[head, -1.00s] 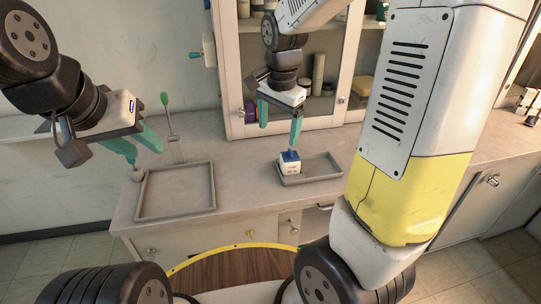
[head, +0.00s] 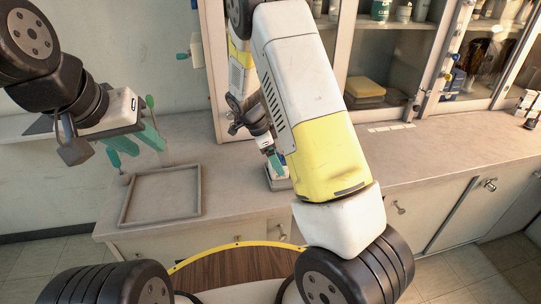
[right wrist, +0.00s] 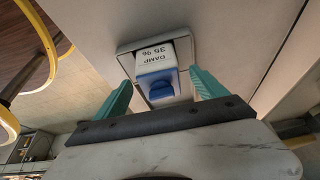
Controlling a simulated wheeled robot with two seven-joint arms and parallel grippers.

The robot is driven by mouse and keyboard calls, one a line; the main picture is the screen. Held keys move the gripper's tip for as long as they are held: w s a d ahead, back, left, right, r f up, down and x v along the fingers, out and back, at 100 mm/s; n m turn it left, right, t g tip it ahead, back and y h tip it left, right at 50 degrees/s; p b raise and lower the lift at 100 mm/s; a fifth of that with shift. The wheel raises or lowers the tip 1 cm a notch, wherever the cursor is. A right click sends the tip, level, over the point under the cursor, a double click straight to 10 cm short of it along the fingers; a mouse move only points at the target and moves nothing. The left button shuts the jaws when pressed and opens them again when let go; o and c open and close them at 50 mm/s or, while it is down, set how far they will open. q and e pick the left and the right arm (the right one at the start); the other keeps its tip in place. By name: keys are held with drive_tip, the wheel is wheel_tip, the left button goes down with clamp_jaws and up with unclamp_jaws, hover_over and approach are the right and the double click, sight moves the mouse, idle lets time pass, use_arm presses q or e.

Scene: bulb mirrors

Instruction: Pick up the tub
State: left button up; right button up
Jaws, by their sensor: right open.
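The tub (right wrist: 157,60) is a small white box with a blue lid, and its label reads "DAMP 35 %". In the right wrist view it sits in a small grey tray (right wrist: 124,48). My right gripper (right wrist: 160,84) is open, with its green fingers to either side of the tub's lid end; I cannot tell whether they touch it. In the head view my right gripper (head: 275,158) is low over the small tray, largely behind my right arm, and the tub is mostly hidden. My left gripper (head: 138,153) is open and empty at the left, over the counter.
A larger empty grey tray (head: 124,205) lies on the counter (head: 220,155) at the left. A green-topped stick (head: 150,101) stands near my left gripper. A cabinet with glass doors (head: 345,60) rises behind. The counter to the right is mostly clear.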

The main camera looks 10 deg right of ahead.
drive_tip(key=shift+x, duration=1.4)
drive_tip(key=c, duration=1.7)
drive_tip(key=shift+o, duration=0.2)
drive_tip(key=shift+r, duration=0.2)
